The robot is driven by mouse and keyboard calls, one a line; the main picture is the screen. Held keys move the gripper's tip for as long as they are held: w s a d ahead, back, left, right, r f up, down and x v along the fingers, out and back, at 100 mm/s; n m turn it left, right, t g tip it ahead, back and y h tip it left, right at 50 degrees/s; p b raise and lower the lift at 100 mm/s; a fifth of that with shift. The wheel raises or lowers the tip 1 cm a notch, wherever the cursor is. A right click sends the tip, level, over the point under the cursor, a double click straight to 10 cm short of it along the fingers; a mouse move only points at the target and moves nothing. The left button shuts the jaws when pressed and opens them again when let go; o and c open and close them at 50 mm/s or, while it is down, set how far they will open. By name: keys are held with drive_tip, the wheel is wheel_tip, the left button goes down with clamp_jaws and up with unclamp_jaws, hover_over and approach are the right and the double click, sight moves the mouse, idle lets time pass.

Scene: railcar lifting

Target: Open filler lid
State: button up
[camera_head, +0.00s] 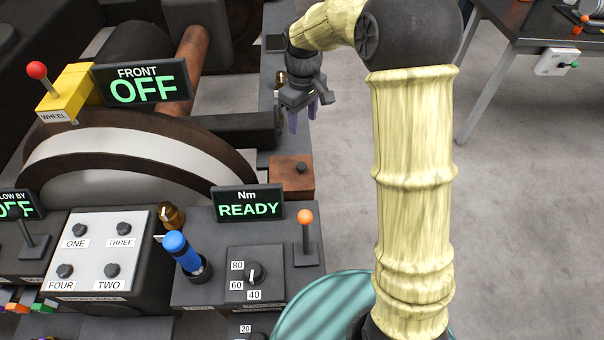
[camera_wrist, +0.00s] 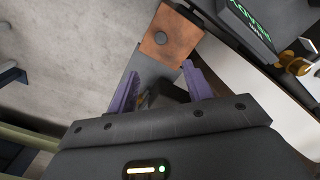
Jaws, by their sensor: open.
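A rust-brown box (camera_head: 283,183) with a dark round knob (camera_head: 302,167) on its top stands right of the big wheel; this may be the filler lid, but no label shows. In the wrist view its brown top (camera_wrist: 182,48) and knob (camera_wrist: 161,38) lie just beyond the fingertips. My gripper (camera_head: 302,118) is open, with purple fingers pointing down, behind the box in the head view and apart from it. In the wrist view the gripper (camera_wrist: 160,72) has a grey surface and a dark block between its fingers, and it holds nothing.
A "READY" display (camera_head: 249,203) and an orange-topped lever (camera_head: 305,228) stand in front of the box. The large wheel (camera_head: 120,150) and a "FRONT OFF" display (camera_head: 141,82) are at left. The grey floor (camera_head: 510,200) at right is clear up to a table (camera_head: 540,25).

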sight(302, 165)
drive_tip(key=shift+w+a+f, duration=0.1)
drive_tip(key=shift+w+a, duration=0.1)
drive_tip(key=shift+a, duration=0.05)
drive_tip(key=shift+f, duration=0.1)
wheel_tip(302, 165, down, 17)
drive_tip(key=shift+f+b, duration=0.2)
drive_tip(key=shift+b, duration=0.85)
drive_tip(key=shift+d, duration=0.1)
clamp_jaws()
